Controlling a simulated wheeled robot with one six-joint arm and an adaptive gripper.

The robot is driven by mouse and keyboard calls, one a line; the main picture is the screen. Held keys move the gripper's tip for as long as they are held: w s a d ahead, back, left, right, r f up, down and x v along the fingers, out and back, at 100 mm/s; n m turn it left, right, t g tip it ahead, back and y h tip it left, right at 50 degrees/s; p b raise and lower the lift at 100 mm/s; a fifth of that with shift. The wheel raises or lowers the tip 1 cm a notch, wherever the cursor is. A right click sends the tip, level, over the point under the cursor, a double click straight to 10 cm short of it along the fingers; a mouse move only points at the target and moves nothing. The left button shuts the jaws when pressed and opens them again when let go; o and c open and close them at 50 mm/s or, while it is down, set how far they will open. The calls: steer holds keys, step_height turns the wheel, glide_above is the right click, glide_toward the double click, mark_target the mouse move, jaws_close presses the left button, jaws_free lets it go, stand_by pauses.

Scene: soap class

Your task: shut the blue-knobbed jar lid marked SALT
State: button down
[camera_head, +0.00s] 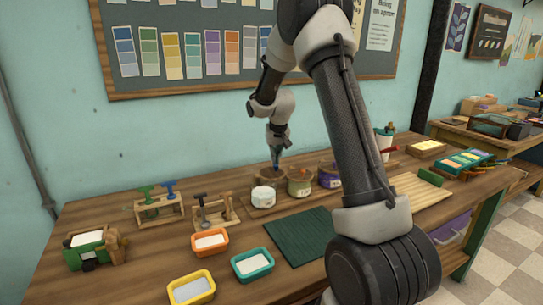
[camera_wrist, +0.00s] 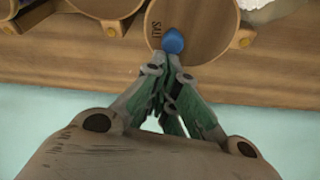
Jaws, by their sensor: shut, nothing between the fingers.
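The round wooden lid marked SALT (camera_wrist: 205,38) is at the top of the wrist view, with its blue knob (camera_wrist: 172,41) at its lower edge. My gripper (camera_wrist: 172,66) is shut and empty, its tips right at the knob; I cannot tell if they touch it. In the head view my gripper (camera_head: 276,165) points down behind the row of jars, over a brown round part. A white jar (camera_head: 263,197), an olive jar (camera_head: 299,186) and a purple jar (camera_head: 329,177) stand there. How far the SALT lid is open is unclear.
A neighbouring round lid (camera_wrist: 106,6) is beside the SALT lid. Wooden stands (camera_head: 160,208), an orange tray (camera_head: 209,242), a teal tray (camera_head: 252,265) and a yellow tray (camera_head: 191,289) are at left. A dark green mat (camera_head: 300,238) lies in front. The wall is close behind.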

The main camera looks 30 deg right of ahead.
mark_target(283, 174)
steer(key=s+m+h, duration=0.1)
steer(key=s+m, duration=0.2)
steer(key=shift+m, duration=0.4)
steer(key=s+m+g+h, duration=0.1)
steer(key=s+m, duration=0.1)
steer(key=shift+a+m, duration=0.15)
steer(key=shift+m, duration=0.15)
steer(key=shift+s+a+m+g, duration=0.35)
steer(key=shift+s+m, duration=0.35)
steer(key=shift+m, duration=0.3)
steer(key=s+a+m, duration=0.1)
steer(key=m, duration=0.1)
steer(key=s+a+m+g, duration=0.1)
steer(key=m, duration=0.1)
steer(key=s+a+m+g+h, duration=0.1)
steer(key=s+a+m, duration=0.1)
steer(key=m, duration=0.1)
steer(key=shift+s+a, duration=0.15)
steer(key=shift+a, duration=0.4)
